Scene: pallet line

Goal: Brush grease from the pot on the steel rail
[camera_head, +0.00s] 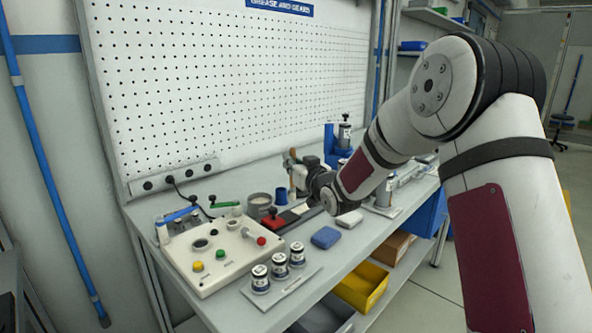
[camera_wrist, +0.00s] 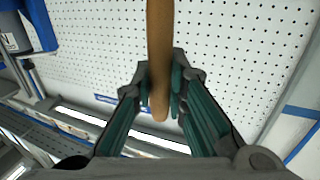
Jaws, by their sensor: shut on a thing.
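My gripper (camera_wrist: 163,92) is shut on a wooden handle (camera_wrist: 159,50), which stands upright between the fingers in the wrist view. The handle also shows in the head view (camera_head: 292,155), beside my gripper above the bench. I cannot make out the bristles in either view. A round grey pot (camera_head: 260,201), which looks like the grease pot, stands on the bench left of and below my gripper.
A control box (camera_head: 217,265) with coloured buttons stands at the front left. Several small jars (camera_head: 279,265) stand on a plate near the front edge. A blue block (camera_head: 326,237) lies right of them. A white pegboard (camera_head: 230,80) rises behind the bench. A yellow bin (camera_head: 362,287) sits below.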

